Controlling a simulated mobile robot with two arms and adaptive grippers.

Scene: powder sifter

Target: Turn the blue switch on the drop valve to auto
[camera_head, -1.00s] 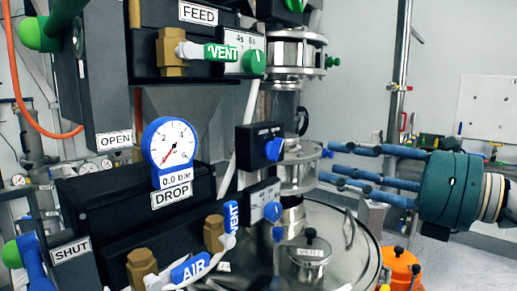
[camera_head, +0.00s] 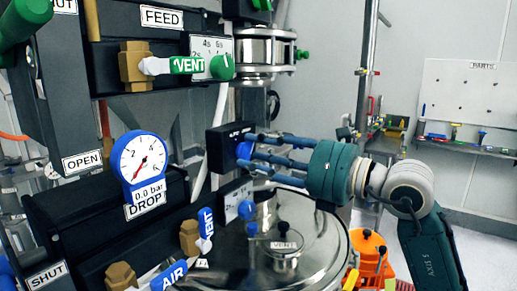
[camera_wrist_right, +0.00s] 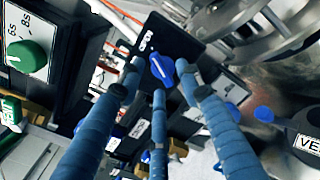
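The blue switch (camera_head: 244,150) is a small round knob on a black box (camera_head: 217,152) beside the DROP gauge. The wrist view shows the knob (camera_wrist_right: 162,68) with a white pointer line on its face; the box's small white lettering is too blurred to read. My right gripper (camera_head: 252,152) has its blue fingers stretched out to the knob from the right. In the wrist view the fingertips (camera_wrist_right: 156,86) are spread apart around the knob; I cannot tell whether they touch it. My left gripper is not in view.
Below the box is a dial plate with another blue knob (camera_head: 247,209). The blue VENT handle (camera_head: 206,222) and AIR handle (camera_head: 169,275) are at lower left. A steel lid (camera_head: 320,235) lies under my right gripper. The blue-rimmed gauge (camera_head: 141,160) reads 0.0 bar.

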